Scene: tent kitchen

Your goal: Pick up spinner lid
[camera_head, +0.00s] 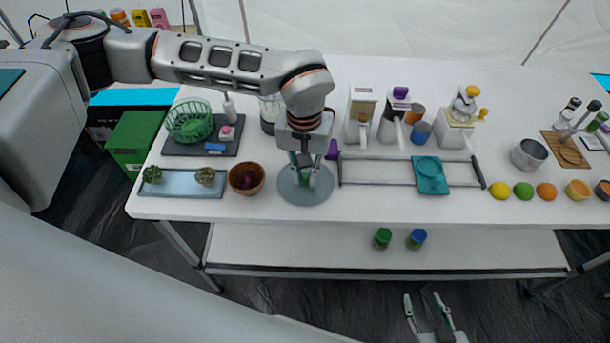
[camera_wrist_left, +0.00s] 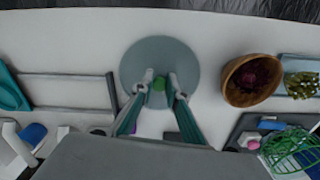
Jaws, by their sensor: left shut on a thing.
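The spinner lid (camera_head: 290,193) is a round grey disc with a green knob, near the front edge of the white table. In the left wrist view the lid (camera_wrist_left: 160,50) lies just beyond the fingertips, with the green knob between them. My left gripper (camera_head: 304,178) points down over the lid's middle and is shut on the knob; it also shows in the left wrist view (camera_wrist_left: 159,88). I cannot tell whether the lid touches the table. The green spinner basket (camera_head: 189,120) stands on a dark tray at the left. My right gripper (camera_head: 426,300) is open and empty, low in front of the table.
A wooden bowl (camera_head: 246,179) sits close left of the lid, beside a blue-grey tray (camera_head: 185,190). A rack (camera_head: 375,171) with a teal board (camera_head: 430,174) lies to the right. Dispensers and cups stand behind. Two jars (camera_head: 382,238) are on the lower shelf.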

